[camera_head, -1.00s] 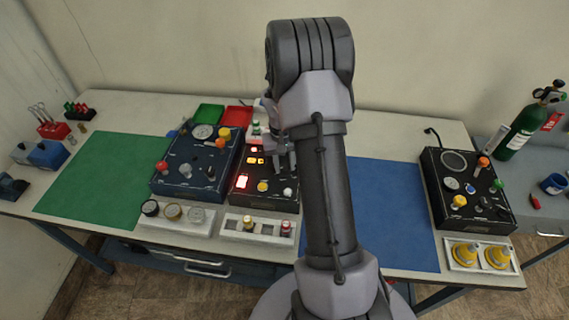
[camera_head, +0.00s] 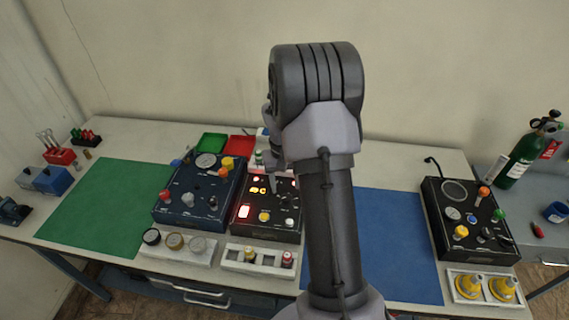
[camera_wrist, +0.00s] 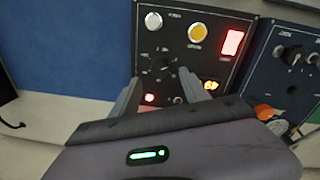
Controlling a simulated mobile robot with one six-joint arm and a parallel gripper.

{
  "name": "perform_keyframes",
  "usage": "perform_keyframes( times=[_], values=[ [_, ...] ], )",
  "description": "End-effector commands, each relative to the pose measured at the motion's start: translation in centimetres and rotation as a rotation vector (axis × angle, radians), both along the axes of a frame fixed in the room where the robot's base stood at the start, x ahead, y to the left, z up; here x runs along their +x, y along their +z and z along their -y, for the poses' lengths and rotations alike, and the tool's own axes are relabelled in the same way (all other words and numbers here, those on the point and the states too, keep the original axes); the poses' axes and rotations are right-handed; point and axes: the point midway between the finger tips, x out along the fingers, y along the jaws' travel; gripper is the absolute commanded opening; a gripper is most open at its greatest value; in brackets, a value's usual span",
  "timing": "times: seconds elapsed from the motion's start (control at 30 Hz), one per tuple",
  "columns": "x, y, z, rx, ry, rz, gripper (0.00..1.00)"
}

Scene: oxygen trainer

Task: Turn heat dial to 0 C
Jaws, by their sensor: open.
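The black heat panel (camera_head: 240,222) stands mid-table, with a red lit switch (camera_head: 244,211), a yellow button (camera_head: 264,216) and a white knob (camera_head: 290,223). In the wrist view the black dial (camera_wrist: 160,65) sits on the panel behind the white knob (camera_wrist: 153,21). My gripper (camera_wrist: 158,82) is open, its two fingers on either side of the dial and apart from each other. Whether the fingers touch the dial cannot be told. An orange display (camera_wrist: 211,85) shows beside one finger, partly hidden. The dial's pointer reading is too small to read.
A blue panel (camera_head: 185,212) with knobs and a gauge stands close to the left. A blue mat (camera_head: 395,235) lies clear to the right. A white rack (camera_head: 232,257) with small bottles stands in front. Green and red trays (camera_head: 212,141) lie behind.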

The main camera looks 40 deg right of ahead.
Motion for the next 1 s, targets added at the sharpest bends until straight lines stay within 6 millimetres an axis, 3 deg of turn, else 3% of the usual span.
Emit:
perform_keyframes(
  times=[0.03, 0.2, 0.4, 0.93, 1.0],
  values=[
    [0.1, 2.3, 0.0, -0.003, -0.001, 0.004, 0.53],
    [0.2, 7.7, -0.3, -0.002, -0.001, 0.004, 0.53],
    [0.3, 11.4, -0.4, 0.0, 0.0, 0.001, 0.53],
    [0.3, 12.0, -0.5, 0.0, 0.001, 0.001, 0.53],
    [0.3, 12.5, -1.6, -0.004, 0.007, 0.019, 0.53]
  ],
)
